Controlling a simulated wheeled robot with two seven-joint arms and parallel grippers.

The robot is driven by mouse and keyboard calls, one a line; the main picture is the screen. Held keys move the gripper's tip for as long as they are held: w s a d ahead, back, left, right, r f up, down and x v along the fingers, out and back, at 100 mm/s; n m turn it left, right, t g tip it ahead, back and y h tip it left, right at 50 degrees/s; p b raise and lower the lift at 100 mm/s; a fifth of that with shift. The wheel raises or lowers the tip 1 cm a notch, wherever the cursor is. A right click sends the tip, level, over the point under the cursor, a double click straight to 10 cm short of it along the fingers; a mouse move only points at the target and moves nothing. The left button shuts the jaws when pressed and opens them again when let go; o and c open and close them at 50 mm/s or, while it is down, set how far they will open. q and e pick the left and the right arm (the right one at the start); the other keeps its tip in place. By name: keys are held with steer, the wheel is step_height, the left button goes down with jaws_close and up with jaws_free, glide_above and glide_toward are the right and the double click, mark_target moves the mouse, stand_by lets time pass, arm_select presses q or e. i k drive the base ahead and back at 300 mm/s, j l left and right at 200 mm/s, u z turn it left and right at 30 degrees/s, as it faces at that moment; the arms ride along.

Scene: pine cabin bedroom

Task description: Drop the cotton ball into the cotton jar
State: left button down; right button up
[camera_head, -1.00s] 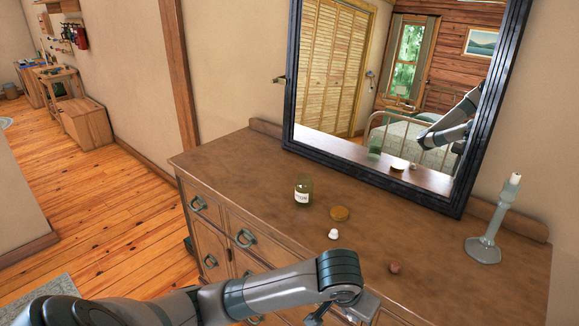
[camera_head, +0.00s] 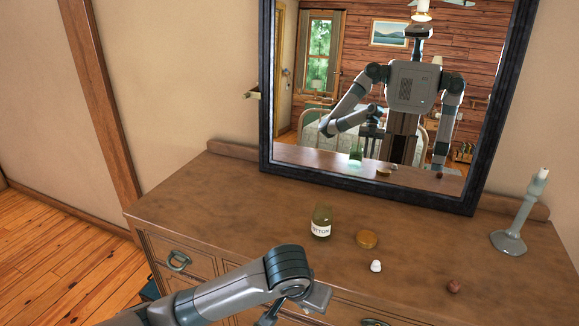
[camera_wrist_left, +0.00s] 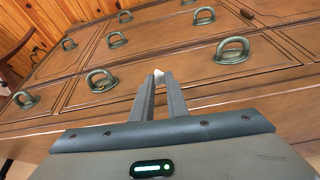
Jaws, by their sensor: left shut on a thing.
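The cotton jar (camera_head: 321,222) is a small green-brown glass jar with a white label reading COTTON. It stands upright on the dresser top, and its round amber lid (camera_head: 368,239) lies beside it, to the right. In the left wrist view, my left gripper (camera_wrist_left: 159,80) is shut on the cotton ball (camera_wrist_left: 158,72), a small white tip showing between the fingertips, in front of the drawer fronts. In the head view my left arm comes in at the bottom, below and left of the jar; the fingers and ball are mostly hidden there. My right gripper shows only as a vague reflection.
The wooden dresser (camera_head: 230,215) carries a small white lumpy object (camera_head: 376,266), a dark red object (camera_head: 453,287) and a grey candlestick (camera_head: 512,235). A black-framed mirror (camera_head: 476,165) stands at the back. The top left of the jar is clear.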

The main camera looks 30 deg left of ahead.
mark_target(323, 234)
steer(key=j+z, duration=0.1)
steer(key=j, duration=0.55)
steer(key=k+j+z, duration=0.1)
steer(key=j, duration=0.5)
steer(key=k, duration=0.05)
